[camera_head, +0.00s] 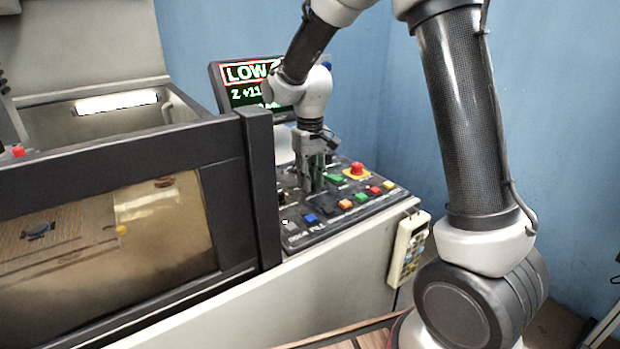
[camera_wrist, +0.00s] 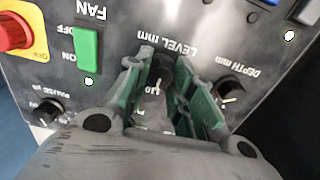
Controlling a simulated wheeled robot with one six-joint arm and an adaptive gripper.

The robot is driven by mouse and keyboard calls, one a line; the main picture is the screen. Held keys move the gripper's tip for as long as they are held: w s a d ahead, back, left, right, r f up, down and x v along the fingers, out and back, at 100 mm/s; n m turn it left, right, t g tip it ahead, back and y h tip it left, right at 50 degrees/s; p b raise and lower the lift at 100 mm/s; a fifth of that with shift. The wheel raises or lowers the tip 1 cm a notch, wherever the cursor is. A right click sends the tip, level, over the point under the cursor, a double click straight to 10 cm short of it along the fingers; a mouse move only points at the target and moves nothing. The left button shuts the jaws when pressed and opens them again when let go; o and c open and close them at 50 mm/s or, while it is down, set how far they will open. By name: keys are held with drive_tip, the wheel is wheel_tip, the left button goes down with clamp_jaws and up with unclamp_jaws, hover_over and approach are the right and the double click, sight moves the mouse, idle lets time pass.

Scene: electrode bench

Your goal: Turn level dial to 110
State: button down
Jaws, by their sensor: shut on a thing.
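The level dial (camera_wrist: 159,76) is a small dark knob on the control panel, below the upside-down "LEVEL mm" lettering in the wrist view. My gripper (camera_wrist: 164,63) has its green-padded fingers on either side of this knob and is shut on it. In the head view my gripper (camera_head: 313,185) points down at the panel (camera_head: 345,212) and hides the dial. The dial's pointer and scale are mostly covered by the fingers, so I cannot read its setting. The screen (camera_head: 240,90) shows "LOW" in a red frame and a line starting "Z +11"; my arm covers the rest.
A depth dial (camera_wrist: 231,88) sits close beside the fingers, and a pulse dial (camera_wrist: 47,111) is farther off. A green fan switch (camera_wrist: 86,50) and a red stop button (camera_head: 357,168) are nearby. A handheld pendant (camera_head: 408,248) hangs at the panel's front.

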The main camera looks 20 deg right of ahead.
sight(316, 194)
drive_tip(key=c, duration=1.2)
unclamp_jaws()
drive_tip(key=shift+r, duration=0.1)
wheel_tip(316, 194, up, 12)
drive_tip(key=shift+f, duration=0.1)
drive_tip(key=shift+s+d+r+m+t, duration=0.65)
drive_tip(key=shift+s+d, duration=1.85)
drive_tip(key=shift+s, duration=1.9)
drive_tip(key=shift+s+d+r+m+t, duration=0.35)
drive_tip(key=shift+s+d+m+t, duration=0.35)
drive_tip(key=shift+s+d, duration=2.8)
drive_tip(key=shift+s+d+r+m+t, duration=0.7)
drive_tip(key=shift+s+d, duration=0.8)
drive_tip(key=shift+s, duration=3.85)
